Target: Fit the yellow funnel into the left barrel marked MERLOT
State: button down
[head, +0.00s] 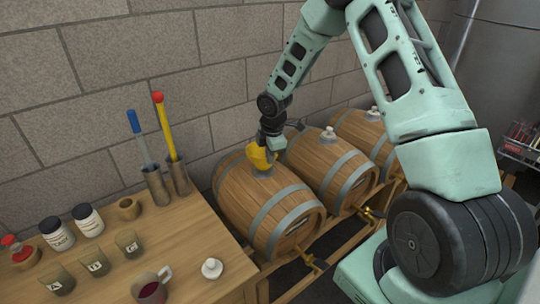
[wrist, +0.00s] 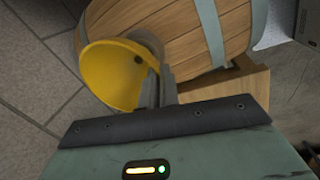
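The yellow funnel (head: 258,157) is at my gripper (head: 270,145), just over the top of the left barrel (head: 245,200). In the wrist view the funnel (wrist: 112,75) shows its wide mouth, and the gripper fingers (wrist: 160,88) are closed at its rim. The funnel looks tilted, its mouth turned to the left in the head view. Its spout is hidden, so I cannot tell whether it touches the barrel or enters the hole. The barrel (wrist: 185,28) also shows behind the funnel in the wrist view. No MERLOT marking is readable.
Two more barrels (head: 322,165) (head: 360,138) with pale stoppers lie to the right on the wooden rack. The table (head: 205,235) at left holds a loose pale stopper (head: 211,268), a mug (head: 150,290), jars, glasses and tools in cups. A block wall (head: 120,60) stands close behind.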

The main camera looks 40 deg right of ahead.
jog(key=c, duration=1.1)
grip_release()
notch_tip(320, 180, up, 8)
jog(key=p, duration=0.7)
dwell(0.3)
